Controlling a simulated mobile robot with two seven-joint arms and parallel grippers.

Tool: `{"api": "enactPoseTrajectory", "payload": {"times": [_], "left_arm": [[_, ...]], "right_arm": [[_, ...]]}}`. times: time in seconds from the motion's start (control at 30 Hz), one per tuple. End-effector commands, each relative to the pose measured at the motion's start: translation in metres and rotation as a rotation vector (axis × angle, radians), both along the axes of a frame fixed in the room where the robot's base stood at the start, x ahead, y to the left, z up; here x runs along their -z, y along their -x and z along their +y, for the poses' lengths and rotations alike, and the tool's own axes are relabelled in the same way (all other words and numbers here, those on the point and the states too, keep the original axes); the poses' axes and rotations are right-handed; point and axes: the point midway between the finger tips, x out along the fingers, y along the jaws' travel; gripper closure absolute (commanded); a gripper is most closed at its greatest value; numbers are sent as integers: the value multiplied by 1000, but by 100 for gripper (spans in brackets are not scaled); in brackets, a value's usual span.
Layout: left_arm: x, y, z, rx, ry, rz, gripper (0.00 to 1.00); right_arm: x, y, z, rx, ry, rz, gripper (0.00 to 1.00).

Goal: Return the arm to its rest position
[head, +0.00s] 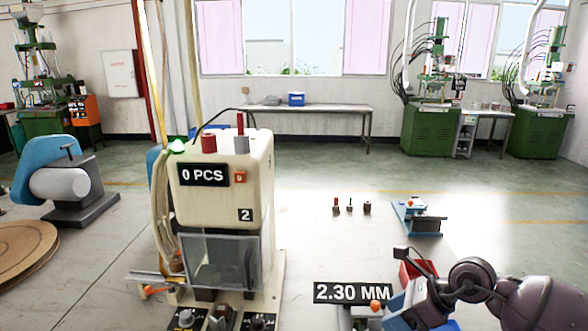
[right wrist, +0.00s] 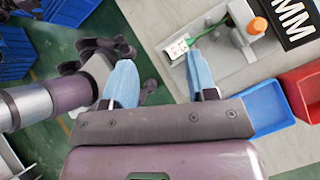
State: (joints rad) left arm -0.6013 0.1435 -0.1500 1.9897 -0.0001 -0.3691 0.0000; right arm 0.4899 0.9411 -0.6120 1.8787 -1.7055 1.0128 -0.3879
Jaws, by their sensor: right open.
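My right gripper (right wrist: 160,75) is open in the right wrist view, its two light blue fingers apart with nothing between them. Beyond the fingertips, a white socket piece (right wrist: 178,49) with a green wire lies on a grey fixture (right wrist: 240,68) with an orange knob. It is apart from the fingers. In the head view, my right arm (head: 540,302) comes in from the lower right and bends down near the small bins. The gripper end is crowded there and hard to make out.
A cream machine (head: 222,180) reading "0 PCS" stands left of centre. A "2.30 MM" sign (head: 352,292) is near the fixture. A blue bin (right wrist: 262,108) and a red bin (right wrist: 301,88) sit beside it. The table's middle right holds a few small parts (head: 350,207).

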Motion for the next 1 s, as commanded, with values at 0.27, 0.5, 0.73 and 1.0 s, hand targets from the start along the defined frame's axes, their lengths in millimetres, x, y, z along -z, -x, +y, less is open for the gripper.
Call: {"api": "enactPoseTrajectory", "payload": {"times": [0.27, 0.5, 0.73, 1.0], "left_arm": [[-5, -6, -1, 4, 1, -15, 57], [-2, -1, 0, 0, 1, -4, 57], [3, 5, 1, -4, 0, 10, 57], [1, 2, 0, -2, 1, 5, 57]], "right_arm": [[-80, -15, 55, 256, -658, 149, 48], [-105, -28, 49, 609, -1257, 479, 48], [-56, -28, 2, 1074, -1744, 898, 48], [62, 29, -46, 1651, -2107, 1373, 48]]}}
